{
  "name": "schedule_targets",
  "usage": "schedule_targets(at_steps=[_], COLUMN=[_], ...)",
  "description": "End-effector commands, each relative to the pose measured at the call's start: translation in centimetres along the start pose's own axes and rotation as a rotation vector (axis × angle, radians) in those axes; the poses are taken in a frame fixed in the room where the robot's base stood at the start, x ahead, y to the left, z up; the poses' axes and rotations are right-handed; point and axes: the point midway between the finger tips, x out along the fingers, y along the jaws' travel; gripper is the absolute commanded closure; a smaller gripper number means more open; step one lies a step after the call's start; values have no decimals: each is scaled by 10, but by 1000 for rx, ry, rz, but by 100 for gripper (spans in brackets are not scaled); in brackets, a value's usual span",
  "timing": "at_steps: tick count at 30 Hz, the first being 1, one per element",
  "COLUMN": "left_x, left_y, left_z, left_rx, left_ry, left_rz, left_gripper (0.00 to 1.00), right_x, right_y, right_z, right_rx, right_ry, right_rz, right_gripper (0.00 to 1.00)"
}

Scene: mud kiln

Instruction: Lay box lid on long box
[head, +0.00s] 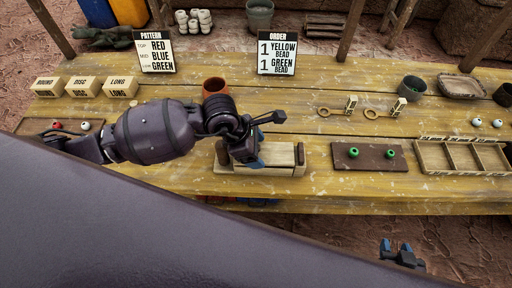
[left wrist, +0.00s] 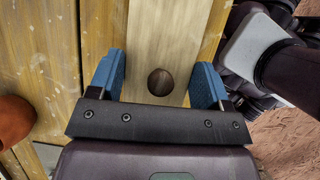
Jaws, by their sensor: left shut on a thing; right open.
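The box lid is a long pale board with a dark round knob; it shows in the left wrist view (left wrist: 165,35) between the fingers of my left gripper (left wrist: 160,75). In the head view my left gripper (head: 250,157) is over a pale wooden stand (head: 255,170) with dark end blocks, and the lid (head: 280,156) shows at that stand. Whether the lid touches the stand I cannot tell. My left gripper is shut on the lid. A box labelled LONG (head: 121,86) stands at the table's left. My right gripper (head: 397,247) is open and empty, in front of the table.
Boxes labelled DISC (head: 84,86) and ROUND (head: 47,86) stand beside the LONG box. An orange-brown pot (head: 214,86) is behind my left arm. A brown mat (head: 345,162) with green beads and a divided tray (head: 430,155) lie right. Two signs stand at the back.

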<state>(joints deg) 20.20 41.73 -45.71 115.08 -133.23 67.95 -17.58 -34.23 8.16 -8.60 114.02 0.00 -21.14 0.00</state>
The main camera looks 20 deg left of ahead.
Motion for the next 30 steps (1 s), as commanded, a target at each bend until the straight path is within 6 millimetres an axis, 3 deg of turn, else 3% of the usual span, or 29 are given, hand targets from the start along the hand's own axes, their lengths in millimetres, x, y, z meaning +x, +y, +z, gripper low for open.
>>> schedule_targets(at_steps=[4,6,30], left_x=[5,5,7], left_y=[-1,-2,-3], left_z=[-6,-6,-8], left_rx=[-21,-24,-25], left_ry=[16,17,22], left_rz=[-37,-45,-46], left_gripper=[55,60,60], right_x=[2,2,-3], right_y=[0,0,0], right_z=[-3,-2,6], right_rx=[-1,-1,2], right_ry=[6,5,-11], right_rz=[-1,-1,2], right_gripper=[57,57,57])
